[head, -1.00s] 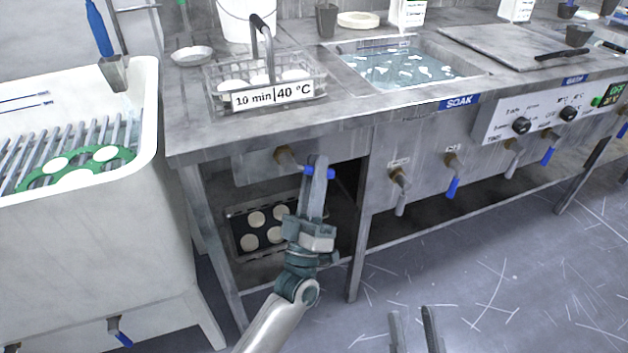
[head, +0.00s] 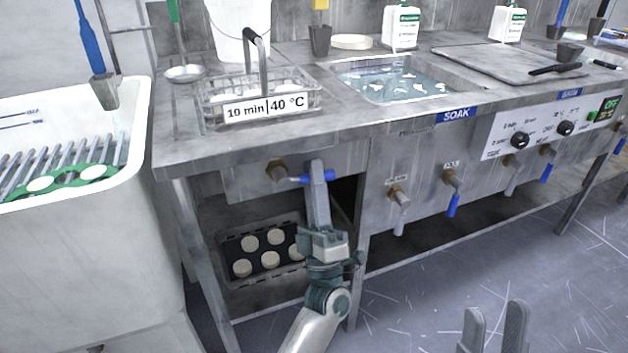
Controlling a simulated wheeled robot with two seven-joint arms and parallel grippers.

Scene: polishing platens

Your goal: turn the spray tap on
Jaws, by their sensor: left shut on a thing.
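A brass tap (head: 276,171) juts from the front panel under the left end of the steel bench. No label naming this tap can be read. My right gripper (head: 494,325) is at the bottom right over the floor, fingers apart and empty.
More taps, one with a blue lever (head: 452,205), hang right of the bench leg. A tray (head: 231,246) with several pale discs sits on the shelf below my left gripper. A white sink (head: 150,240) stands left. The bench holds a rack (head: 212,112) and SOAK basin (head: 350,85).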

